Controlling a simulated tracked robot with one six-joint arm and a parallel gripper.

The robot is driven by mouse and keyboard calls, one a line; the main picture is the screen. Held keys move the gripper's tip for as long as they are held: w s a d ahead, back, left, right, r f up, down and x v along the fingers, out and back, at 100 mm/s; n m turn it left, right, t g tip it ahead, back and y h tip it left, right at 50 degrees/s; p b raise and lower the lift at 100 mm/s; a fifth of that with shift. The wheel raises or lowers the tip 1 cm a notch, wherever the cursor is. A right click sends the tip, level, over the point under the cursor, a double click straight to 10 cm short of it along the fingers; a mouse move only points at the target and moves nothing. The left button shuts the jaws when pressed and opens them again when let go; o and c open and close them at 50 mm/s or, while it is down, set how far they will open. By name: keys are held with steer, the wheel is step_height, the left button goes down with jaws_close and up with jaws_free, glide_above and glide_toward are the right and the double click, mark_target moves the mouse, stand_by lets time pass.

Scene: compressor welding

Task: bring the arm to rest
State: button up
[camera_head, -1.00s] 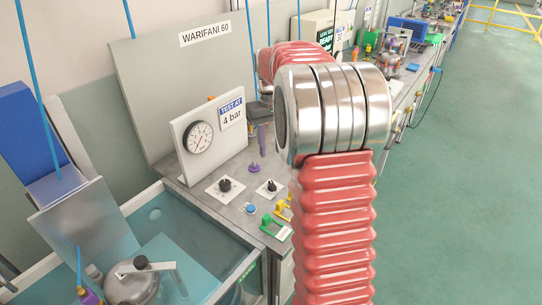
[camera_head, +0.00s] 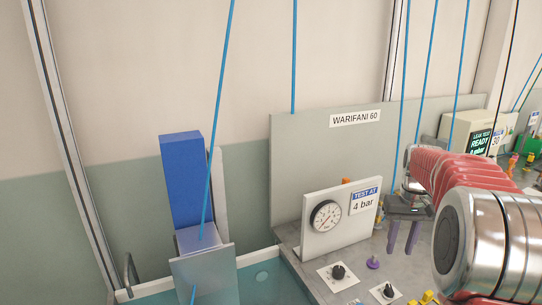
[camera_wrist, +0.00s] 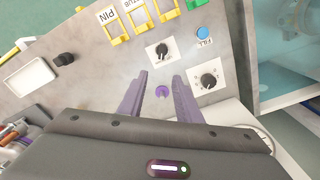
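My arm, with red ribbed sleeves and steel joints, reaches in from the right in the head view. My gripper (camera_head: 402,249) hangs fingers-down above the bench, right of the gauge panel. In the wrist view my gripper (camera_wrist: 160,97) has its two purple-grey fingers apart, with nothing held between them. A small purple knob (camera_wrist: 162,91) on the bench shows in the gap between the fingers. In the head view this knob (camera_head: 373,262) stands left of the fingers, apart from them.
The gauge panel (camera_head: 340,222) marked 4 bar stands close left of my gripper. A water tank (camera_head: 262,280) and blue block (camera_head: 187,180) lie further left. Black dials (camera_head: 338,272) sit on the bench front. A leak-test box (camera_head: 478,133) stands at the right.

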steer(key=s+a+r+n+t, duration=0.1)
steer(key=s+a+r+t, duration=0.1)
steer(key=s+a, duration=1)
steer(key=s+a+r+n+t, duration=0.1)
steer(key=s+a+t, duration=0.2)
steer(key=s+a, duration=1)
steer(key=shift+r+n, duration=0.3)
steer(key=shift+r, duration=0.05)
steer(key=shift+s, duration=0.1)
stand_by(0.7)
